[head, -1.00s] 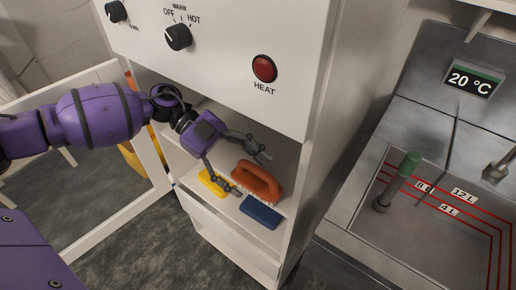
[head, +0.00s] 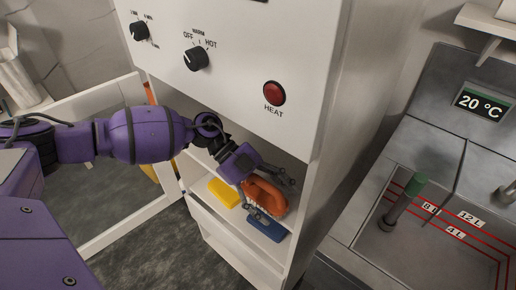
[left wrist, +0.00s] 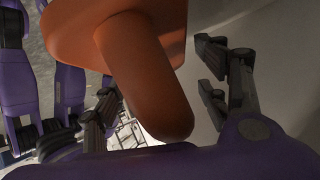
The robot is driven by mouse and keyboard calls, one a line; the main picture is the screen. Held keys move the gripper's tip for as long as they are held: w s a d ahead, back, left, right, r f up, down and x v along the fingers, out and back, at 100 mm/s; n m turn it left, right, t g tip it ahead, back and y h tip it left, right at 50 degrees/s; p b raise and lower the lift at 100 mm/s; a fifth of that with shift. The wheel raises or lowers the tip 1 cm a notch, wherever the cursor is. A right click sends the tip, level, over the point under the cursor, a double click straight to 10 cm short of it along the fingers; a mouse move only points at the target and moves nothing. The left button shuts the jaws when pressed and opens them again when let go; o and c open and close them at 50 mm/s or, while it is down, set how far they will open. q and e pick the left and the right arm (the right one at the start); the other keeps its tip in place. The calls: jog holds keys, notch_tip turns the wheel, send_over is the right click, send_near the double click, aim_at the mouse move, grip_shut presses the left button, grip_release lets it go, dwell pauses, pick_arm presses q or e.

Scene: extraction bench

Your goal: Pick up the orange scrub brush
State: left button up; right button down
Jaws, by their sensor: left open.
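The orange scrub brush (head: 268,196) sits on the shelf of the open white cabinet. In the left wrist view its orange body and thick rounded handle (left wrist: 150,80) fill the upper middle, very close to the camera. My left gripper (head: 277,198) is open at the brush, its fingers reaching over it on either side. In the left wrist view one finger (left wrist: 212,75) is right of the handle and the other (left wrist: 98,122) left of it. I cannot tell whether either finger touches it. My right gripper is not in view.
A yellow block (head: 223,193) lies left of the brush and a blue block (head: 264,226) in front of it. The cabinet's side wall (head: 318,170) stands close on the right. A metal sink (head: 440,245) with a green-topped post (head: 405,200) is farther right.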

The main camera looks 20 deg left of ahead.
pick_arm(q)
jog(key=shift+r, duration=0.1)
jog(key=c, duration=1.4)
